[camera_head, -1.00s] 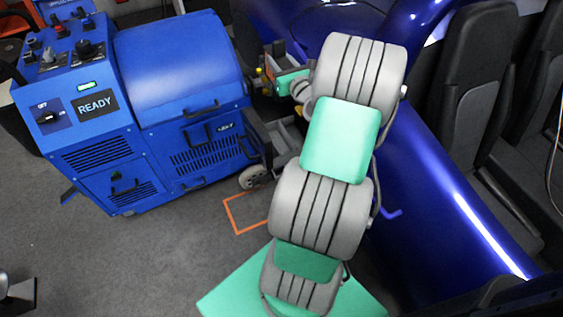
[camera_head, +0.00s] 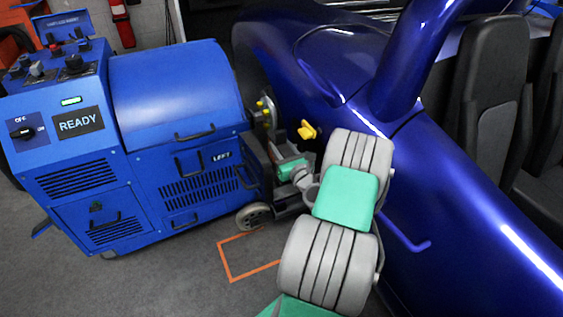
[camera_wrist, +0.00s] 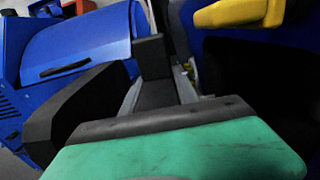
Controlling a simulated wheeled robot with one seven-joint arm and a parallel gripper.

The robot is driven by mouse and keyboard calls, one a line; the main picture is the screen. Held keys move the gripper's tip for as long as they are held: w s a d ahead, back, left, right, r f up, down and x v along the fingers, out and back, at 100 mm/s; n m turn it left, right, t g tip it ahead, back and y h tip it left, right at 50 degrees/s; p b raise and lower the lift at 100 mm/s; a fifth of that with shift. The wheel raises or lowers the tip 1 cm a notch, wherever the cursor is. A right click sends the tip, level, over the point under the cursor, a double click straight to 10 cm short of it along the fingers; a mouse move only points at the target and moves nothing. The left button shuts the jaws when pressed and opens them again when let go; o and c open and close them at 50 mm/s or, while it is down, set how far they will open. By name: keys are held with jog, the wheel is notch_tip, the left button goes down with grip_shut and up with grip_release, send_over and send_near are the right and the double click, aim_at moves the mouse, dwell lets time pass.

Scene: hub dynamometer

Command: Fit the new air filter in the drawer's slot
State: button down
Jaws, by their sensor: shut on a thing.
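My gripper (camera_wrist: 138,75) shows in the wrist view as dark parts beyond my green wrist. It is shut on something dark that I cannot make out. In the head view my arm reaches to the gap between the blue dynamometer cabinet (camera_head: 180,95) and the blue car, and the fingertips are hidden there. The cabinet's lower left front has a panel (camera_head: 85,228) with a black handle and vent slots; it looks shut. I cannot tell which panel is the drawer. No air filter or open slot can be made out.
The blue car body (camera_head: 450,215) stands close on the right of my arm. A yellow handle (camera_head: 308,130) sticks out near its front; it also shows in the wrist view (camera_wrist: 240,12). The grey floor around the orange outline (camera_head: 250,275) is clear.

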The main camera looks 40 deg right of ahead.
notch_tip(320, 180, down, 4)
jog(key=shift+r+b, duration=0.1)
jog(key=shift+b, duration=0.65)
jog(key=shift+f, duration=0.2)
jog(key=c, duration=0.9)
grip_release()
